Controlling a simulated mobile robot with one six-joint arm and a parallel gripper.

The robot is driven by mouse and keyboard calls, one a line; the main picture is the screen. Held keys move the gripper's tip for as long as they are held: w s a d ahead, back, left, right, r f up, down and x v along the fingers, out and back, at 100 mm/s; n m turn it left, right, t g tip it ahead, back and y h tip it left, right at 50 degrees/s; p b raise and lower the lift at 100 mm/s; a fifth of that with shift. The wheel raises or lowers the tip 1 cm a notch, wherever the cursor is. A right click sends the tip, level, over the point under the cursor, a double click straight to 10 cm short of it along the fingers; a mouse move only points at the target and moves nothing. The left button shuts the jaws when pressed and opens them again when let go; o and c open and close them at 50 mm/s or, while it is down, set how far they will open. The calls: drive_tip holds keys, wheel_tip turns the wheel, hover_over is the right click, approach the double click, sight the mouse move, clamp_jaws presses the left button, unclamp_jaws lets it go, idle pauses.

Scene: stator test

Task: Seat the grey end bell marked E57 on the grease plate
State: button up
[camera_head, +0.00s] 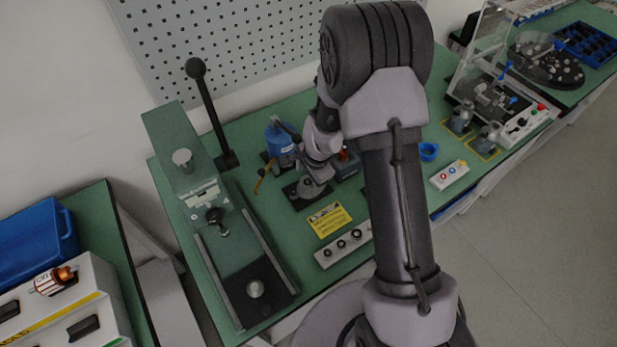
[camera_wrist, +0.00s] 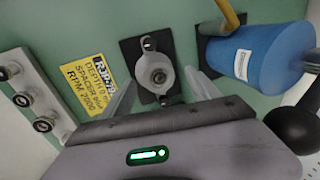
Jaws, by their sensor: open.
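A grey round part (camera_wrist: 157,76) with a central bore and a lug, which looks like an end bell, sits over a black plate (camera_wrist: 132,50) on the green bench. No E57 mark is legible on it, and I cannot tell if this plate is the grease plate. My gripper (camera_wrist: 163,82) is open, with one finger on each side of the grey part and gaps between. In the head view my gripper (camera_head: 308,188) is low over the bench, and its wrist hides most of the part there.
A blue container (camera_wrist: 262,58) with a yellow spout stands close on the right, on another dark plate. A yellow sign (camera_wrist: 88,82) and a knob strip (camera_wrist: 25,98) lie left. In the head view a lever press (camera_head: 215,220) stands left, and two grey parts (camera_head: 488,136) stand right.

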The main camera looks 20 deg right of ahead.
drive_tip(key=p+v, duration=0.5)
drive_tip(key=v, duration=1.1)
drive_tip(key=shift+r+p, duration=0.25)
drive_tip(key=shift+p, duration=0.05)
drive_tip(key=shift+s, duration=0.1)
drive_tip(key=s+a+r+n+t+b, duration=0.1)
drive_tip(key=s+r+n+b, duration=0.2)
drive_tip(key=s, duration=0.4)
drive_tip(key=s+a+r+n+t+b, duration=0.1)
drive_tip(key=s+a+r+n+b, duration=0.1)
drive_tip(key=s+b, duration=0.4)
drive_tip(key=s+a+r+n+t+y+b, duration=0.1)
drive_tip(key=s+a+r+n+b, duration=0.1)
drive_tip(key=s+r+n+b, duration=0.2)
drive_tip(key=s+n, duration=0.1)
drive_tip(key=s, duration=0.2)
drive_tip(key=shift+s+b, duration=0.3)
drive_tip(key=shift+s, duration=0.1)
